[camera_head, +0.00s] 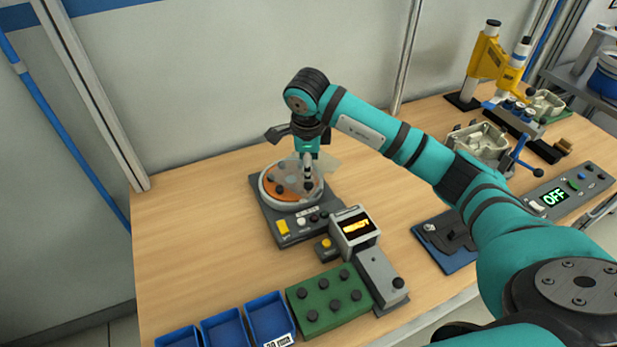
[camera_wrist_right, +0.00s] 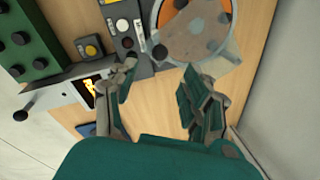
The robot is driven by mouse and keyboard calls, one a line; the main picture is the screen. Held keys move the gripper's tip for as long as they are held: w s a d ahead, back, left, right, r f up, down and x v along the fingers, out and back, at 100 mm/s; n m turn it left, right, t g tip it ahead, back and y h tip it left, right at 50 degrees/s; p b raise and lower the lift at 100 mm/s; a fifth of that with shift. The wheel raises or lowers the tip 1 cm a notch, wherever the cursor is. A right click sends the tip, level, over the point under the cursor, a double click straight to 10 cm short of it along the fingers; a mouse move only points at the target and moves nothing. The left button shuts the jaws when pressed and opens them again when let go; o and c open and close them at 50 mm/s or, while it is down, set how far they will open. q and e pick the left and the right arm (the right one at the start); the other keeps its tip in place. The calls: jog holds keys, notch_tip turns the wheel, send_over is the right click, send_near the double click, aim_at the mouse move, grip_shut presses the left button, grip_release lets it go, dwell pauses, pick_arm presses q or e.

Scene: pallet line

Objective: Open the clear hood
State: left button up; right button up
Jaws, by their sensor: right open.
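The clear hood (camera_head: 276,170) is a see-through cover over a round orange plate with dark spots, on a grey device (camera_head: 273,229). It looks lowered over the plate, though its far edge is hard to make out. In the right wrist view the hood (camera_wrist_right: 208,35) shows at the top, with the orange plate beneath it. My right gripper (camera_head: 307,172) points down over the device and hides part of the hood. In the wrist view its fingers (camera_wrist_right: 162,84) are apart, with nothing between them. I cannot tell whether a finger touches the hood. My left gripper is not in view.
A small lit screen (camera_head: 356,226), a green block with black knobs (camera_head: 327,300) and blue bins (camera_head: 225,328) stand in front of the device. Metal housings (camera_head: 480,143) and an OFF panel (camera_head: 560,191) lie right. The table's left part (camera_head: 190,240) is clear.

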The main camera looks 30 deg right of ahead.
aim_at(308, 183)
jog(key=f, duration=0.2)
jog(key=w+f+p, duration=0.1)
jog(key=f, duration=0.2)
jog(key=f+p, duration=0.1)
jog(key=f, duration=0.2)
jog(key=shift+w+d+f, duration=0.2)
jog(key=shift+w+d, duration=0.05)
jog(key=shift+d, duration=0.05)
grip_shut()
